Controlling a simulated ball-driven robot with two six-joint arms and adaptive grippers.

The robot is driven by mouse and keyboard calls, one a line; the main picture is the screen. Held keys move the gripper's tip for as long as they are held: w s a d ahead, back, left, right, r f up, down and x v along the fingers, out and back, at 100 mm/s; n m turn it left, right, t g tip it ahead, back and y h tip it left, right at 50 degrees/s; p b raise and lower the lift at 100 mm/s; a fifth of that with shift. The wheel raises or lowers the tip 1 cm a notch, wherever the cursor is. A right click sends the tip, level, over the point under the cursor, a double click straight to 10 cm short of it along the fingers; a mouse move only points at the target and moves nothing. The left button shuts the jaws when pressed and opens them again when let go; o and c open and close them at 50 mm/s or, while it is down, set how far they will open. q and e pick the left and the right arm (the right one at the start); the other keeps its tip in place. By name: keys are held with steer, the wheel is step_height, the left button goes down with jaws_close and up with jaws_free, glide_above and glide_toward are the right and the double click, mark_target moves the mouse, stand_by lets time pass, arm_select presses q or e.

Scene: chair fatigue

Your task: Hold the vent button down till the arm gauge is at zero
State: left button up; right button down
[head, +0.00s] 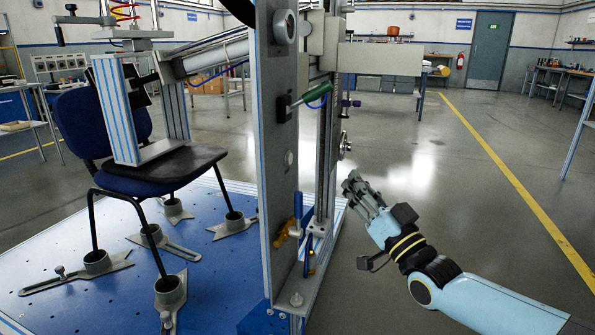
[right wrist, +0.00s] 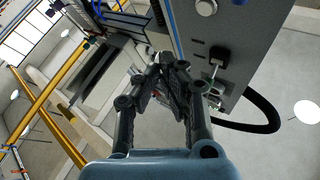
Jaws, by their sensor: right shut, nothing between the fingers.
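My right gripper (head: 354,183) is shut and empty, in open air to the right of the test rig's grey upright (head: 275,130). In the right wrist view its fingers (right wrist: 166,68) meet near the middle. A round dial-like fitting (head: 284,27) sits near the top of the upright; I cannot read it or tell if it is the arm gauge. A small round knob (head: 289,158) sits lower on the upright. The right wrist view shows a round pale button-like part (right wrist: 206,8) on a grey panel. I cannot tell which part is the vent button. My left gripper is out of view.
A blue chair (head: 112,120) stands on the rig's blue base plate (head: 215,262), its feet clamped. A black cable (right wrist: 265,115) loops beside the panel. Grey floor (head: 450,190) lies open to the right.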

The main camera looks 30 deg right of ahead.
mark_target(290, 159)
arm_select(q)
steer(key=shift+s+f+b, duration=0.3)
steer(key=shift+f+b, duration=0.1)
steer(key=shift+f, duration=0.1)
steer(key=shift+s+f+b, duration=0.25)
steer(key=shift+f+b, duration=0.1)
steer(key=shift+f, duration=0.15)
arm_select(e)
steer(key=r, duration=0.1)
steer(key=w+r, duration=0.1)
steer(key=r+n+t+y, duration=0.1)
steer(key=shift+w+d+r, duration=0.2)
steer(key=shift+w+d, duration=0.1)
steer(key=shift+w, duration=0.05)
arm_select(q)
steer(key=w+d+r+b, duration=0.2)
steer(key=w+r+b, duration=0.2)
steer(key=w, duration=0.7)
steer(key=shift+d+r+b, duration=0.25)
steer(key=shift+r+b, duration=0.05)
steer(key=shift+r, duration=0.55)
arm_select(e)
steer(key=w+a, duration=0.5)
steer(key=w, duration=0.1)
steer(key=shift+w+a, duration=0.35)
steer(key=shift+a, duration=0.05)
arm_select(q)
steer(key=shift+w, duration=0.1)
